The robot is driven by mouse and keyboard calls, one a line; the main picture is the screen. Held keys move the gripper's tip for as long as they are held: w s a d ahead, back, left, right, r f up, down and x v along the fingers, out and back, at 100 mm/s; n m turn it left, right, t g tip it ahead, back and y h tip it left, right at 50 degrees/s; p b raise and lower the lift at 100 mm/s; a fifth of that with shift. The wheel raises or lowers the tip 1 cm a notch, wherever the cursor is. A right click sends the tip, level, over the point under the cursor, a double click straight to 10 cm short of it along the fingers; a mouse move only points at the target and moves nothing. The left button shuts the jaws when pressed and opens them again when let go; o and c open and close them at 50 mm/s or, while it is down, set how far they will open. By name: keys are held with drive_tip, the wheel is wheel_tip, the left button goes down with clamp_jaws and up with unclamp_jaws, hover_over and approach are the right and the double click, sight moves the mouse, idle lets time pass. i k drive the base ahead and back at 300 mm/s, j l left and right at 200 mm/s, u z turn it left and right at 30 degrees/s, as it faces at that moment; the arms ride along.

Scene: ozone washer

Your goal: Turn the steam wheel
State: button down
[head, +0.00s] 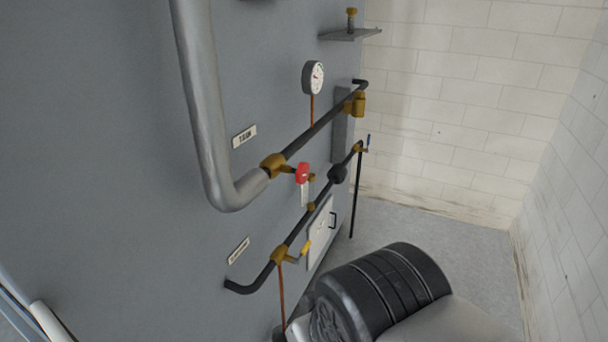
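A small red handle (302,173), apparently the steam wheel seen nearly edge-on, sits on the upper dark pipe (322,133) along the grey wall. It is just right of a brass fitting (273,165) where the thick grey pipe (197,90) joins. A label (244,136) above the fitting seems to read STEAM, but its letters are hard to make out. The handle's turn angle cannot be told from here. My gripper is not in view, and nothing touches the red handle.
A round gauge (313,77) hangs above the upper pipe. A lower dark pipe (294,235) carries a yellow-handled valve (301,250). A small shelf (350,34) juts out at the top. A dark ribbed body fills the lower right. Floor (450,235) is clear near the brick wall.

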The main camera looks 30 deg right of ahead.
sight(301, 173)
drive_tip(key=k+l+z, duration=0.1)
drive_tip(key=l, duration=0.3)
drive_tip(key=k+l, duration=0.1)
drive_tip(key=l, duration=0.35)
drive_tip(key=k+l+z, duration=0.15)
drive_tip(key=l, duration=0.25)
